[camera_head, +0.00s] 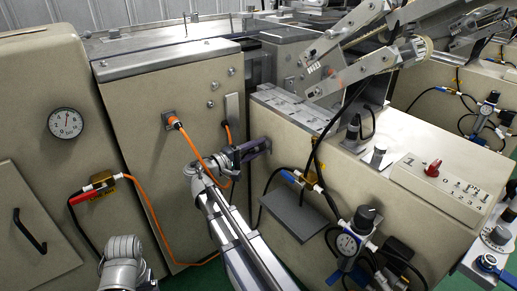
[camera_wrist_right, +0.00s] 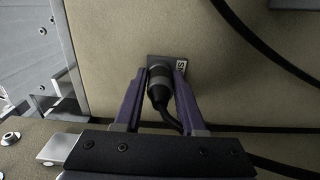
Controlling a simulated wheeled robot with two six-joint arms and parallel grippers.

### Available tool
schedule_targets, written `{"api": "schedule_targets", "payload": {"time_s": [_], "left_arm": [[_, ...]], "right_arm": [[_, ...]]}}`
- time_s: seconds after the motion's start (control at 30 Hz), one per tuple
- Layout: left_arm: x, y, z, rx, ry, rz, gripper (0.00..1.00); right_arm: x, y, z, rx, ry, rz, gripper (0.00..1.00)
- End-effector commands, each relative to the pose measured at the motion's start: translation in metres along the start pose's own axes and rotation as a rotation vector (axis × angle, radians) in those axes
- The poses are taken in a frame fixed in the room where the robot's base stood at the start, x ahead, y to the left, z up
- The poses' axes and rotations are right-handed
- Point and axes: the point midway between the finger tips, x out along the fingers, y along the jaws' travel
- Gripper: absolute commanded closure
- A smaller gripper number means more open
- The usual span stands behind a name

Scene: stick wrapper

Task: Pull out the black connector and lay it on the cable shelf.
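The black connector (camera_wrist_right: 158,85) is seated in a small dark socket plate on the beige machine face, beside a white label, in the right wrist view. Its black cable runs down from it. My right gripper (camera_wrist_right: 158,75) is open, with one purple finger on each side of the connector and narrow gaps visible. In the head view my right gripper (camera_head: 262,146) is at the left part of the middle machine's front and hides the connector. The cable shelf (camera_head: 295,213), a dark grey plate, sticks out from that machine's front, below and right of the gripper. My left gripper is out of view.
Right of the shelf are a gauge with a black knob (camera_head: 348,243) and black hoses. A blue-ended hose fitting (camera_head: 290,176) is just above the shelf. The shelf top looks bare.

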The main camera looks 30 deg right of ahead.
Motion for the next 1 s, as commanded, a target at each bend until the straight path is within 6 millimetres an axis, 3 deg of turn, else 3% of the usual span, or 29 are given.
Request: {"api": "schedule_targets", "payload": {"time_s": [0.2,1.0], "left_arm": [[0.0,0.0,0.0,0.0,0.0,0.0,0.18],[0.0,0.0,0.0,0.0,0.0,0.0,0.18]], "right_arm": [[0.0,0.0,0.0,0.0,0.0,0.0,0.39],[-0.011,0.0,0.0,0.0,-0.001,0.001,0.39]]}}
